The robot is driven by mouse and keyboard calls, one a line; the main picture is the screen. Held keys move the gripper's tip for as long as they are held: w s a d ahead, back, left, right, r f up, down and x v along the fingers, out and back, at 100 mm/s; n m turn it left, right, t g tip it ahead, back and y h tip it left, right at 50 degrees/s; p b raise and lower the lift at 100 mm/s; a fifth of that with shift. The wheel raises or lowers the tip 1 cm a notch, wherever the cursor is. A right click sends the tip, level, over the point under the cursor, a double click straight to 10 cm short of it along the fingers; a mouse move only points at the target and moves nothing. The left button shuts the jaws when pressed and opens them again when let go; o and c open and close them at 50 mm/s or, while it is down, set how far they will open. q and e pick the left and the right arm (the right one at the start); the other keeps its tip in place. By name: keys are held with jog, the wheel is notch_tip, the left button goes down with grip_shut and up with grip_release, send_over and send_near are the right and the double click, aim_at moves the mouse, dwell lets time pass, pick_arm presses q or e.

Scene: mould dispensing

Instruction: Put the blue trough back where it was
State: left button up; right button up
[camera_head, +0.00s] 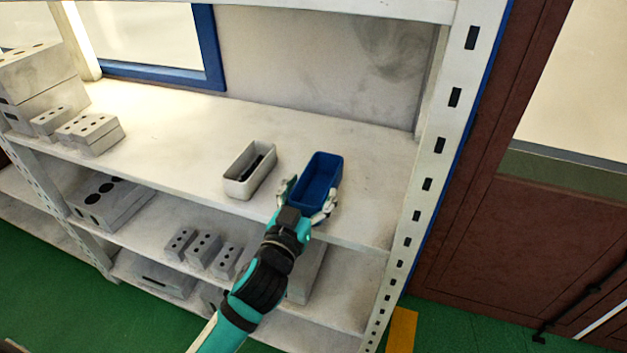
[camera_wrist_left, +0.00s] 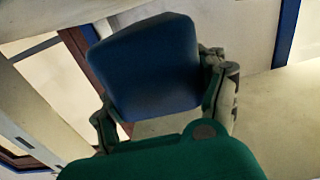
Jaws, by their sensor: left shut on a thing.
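The blue trough (camera_head: 318,182) is an open rectangular box at the right part of the upper shelf, near its front edge. My left gripper (camera_head: 307,203) is shut on the near end of the trough, one finger at each side. In the left wrist view the trough (camera_wrist_left: 155,65) fills the space between the fingers of the left gripper (camera_wrist_left: 168,105). I cannot tell whether the trough's base touches the shelf. A white trough (camera_head: 250,170) with a dark item inside stands on the shelf to the left of the blue one. My right gripper is not in view.
The upper shelf (camera_head: 190,145) has free room behind and left of the troughs. Grey blocks with holes (camera_head: 90,132) stand at its left. More blocks (camera_head: 203,248) are on the lower shelves. A slotted white upright (camera_head: 428,180) bounds the shelf at the right.

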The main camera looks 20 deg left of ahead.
aim_at(313, 192)
pick_arm(q)
jog(key=w, duration=0.3)
jog(key=w+a+p, duration=0.1)
jog(key=w, duration=0.1)
jog(key=shift+w+f, duration=0.1)
jog(key=shift+f, duration=0.15)
notch_tip(313, 192, down, 4)
jog(key=shift+r, duration=0.25)
jog(key=shift+f, duration=0.25)
jog(key=o, duration=1.3)
jog(key=shift+r, duration=0.1)
